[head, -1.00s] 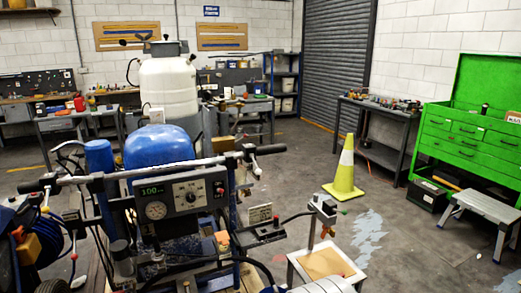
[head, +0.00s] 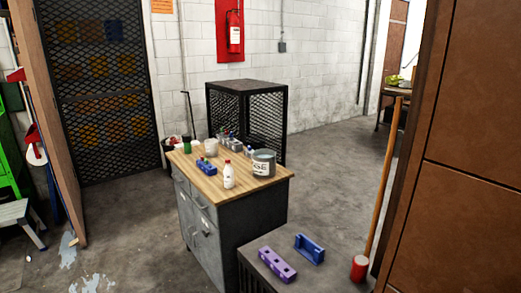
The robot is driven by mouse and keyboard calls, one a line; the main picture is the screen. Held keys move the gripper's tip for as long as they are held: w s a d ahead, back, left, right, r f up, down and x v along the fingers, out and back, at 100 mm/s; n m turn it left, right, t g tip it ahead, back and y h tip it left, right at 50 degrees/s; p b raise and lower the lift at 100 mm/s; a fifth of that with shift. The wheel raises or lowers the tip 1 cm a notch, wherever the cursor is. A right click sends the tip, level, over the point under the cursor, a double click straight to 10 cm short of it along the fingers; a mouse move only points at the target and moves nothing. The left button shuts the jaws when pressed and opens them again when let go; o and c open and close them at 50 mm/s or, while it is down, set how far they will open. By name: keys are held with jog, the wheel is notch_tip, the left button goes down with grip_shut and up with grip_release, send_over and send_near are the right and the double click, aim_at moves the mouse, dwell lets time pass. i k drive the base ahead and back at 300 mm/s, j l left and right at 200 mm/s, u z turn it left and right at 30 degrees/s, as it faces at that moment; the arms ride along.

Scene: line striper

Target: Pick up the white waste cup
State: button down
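A whitish open cup or tub (head: 210,147) stands near the back left of a wooden-topped grey cabinet (head: 255,187). It may be the white waste cup, but it is too small to be sure. A white bottle with a red cap (head: 228,176) stands near the cabinet's front edge. A grey can with a partly readable label (head: 264,164) stands at the right of the top. My gripper is not in view.
A blue holder (head: 207,167) and several small bottles share the cabinet top. A purple block (head: 277,265) and a blue bracket (head: 309,248) lie on a lower dark surface. Brown panels (head: 470,150) block the right.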

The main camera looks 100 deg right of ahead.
aim_at(211, 145)
jog(key=z, duration=2.9)
jog(key=i+j+u, duration=0.4)
jog(key=i, duration=0.45)
jog(key=i+j+u, duration=0.25)
jog(key=i, duration=0.2)
jog(key=i+j+u, duration=0.2)
jog(key=i, duration=0.25)
jog(key=i+z, duration=0.15)
jog(key=i, duration=1.1)
jog(key=i+z, duration=0.2)
jog(key=z, duration=0.2)
jog(key=i+j+z, duration=0.1)
jog(key=i+z, duration=0.15)
jog(key=z, duration=0.2)
jog(key=i+j+z, duration=0.15)
jog(key=z, duration=0.25)
jog(key=i+z, duration=0.2)
jog(key=z, duration=0.2)
jog(key=i+j+z, duration=0.15)
jog(key=z, duration=0.25)
jog(key=i+j+z, duration=0.15)
jog(key=z, duration=0.25)
jog(key=i+j+z, duration=0.4)
jog(key=k+l, duration=0.1)
jog(key=l, duration=0.05)
